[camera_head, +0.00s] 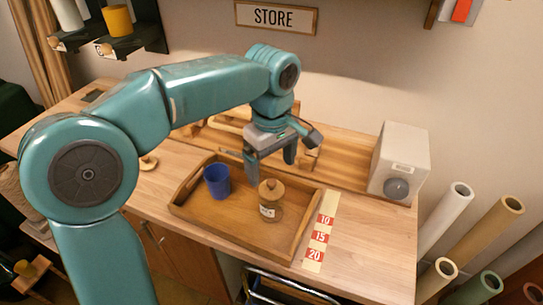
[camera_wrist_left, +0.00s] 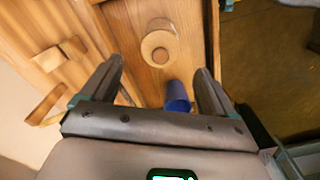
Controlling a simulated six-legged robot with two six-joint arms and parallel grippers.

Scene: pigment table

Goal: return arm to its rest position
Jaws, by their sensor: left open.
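My left arm reaches in from the left in the head view. Its gripper (camera_head: 270,168) is open and empty, above the back part of the wooden tray (camera_head: 236,217). A jar with a wooden knobbed lid and a pale label (camera_head: 269,210) stands upright in the tray, below and in front of the fingers. A blue cup (camera_head: 217,181) stands in the tray to the jar's left. In the left wrist view the open fingers (camera_wrist_left: 160,70) have nothing between their tips; the round jar lid (camera_wrist_left: 158,48) and the blue cup (camera_wrist_left: 177,97) show beyond them. My right gripper is not in view.
A strip with red number labels (camera_head: 319,237) lies right of the tray. A pale box with a dial (camera_head: 401,160) stands at the table's right end. Several upright rolls (camera_head: 445,220) stand beyond it. A wall shelf (camera_head: 110,35) holds cylinders at upper left.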

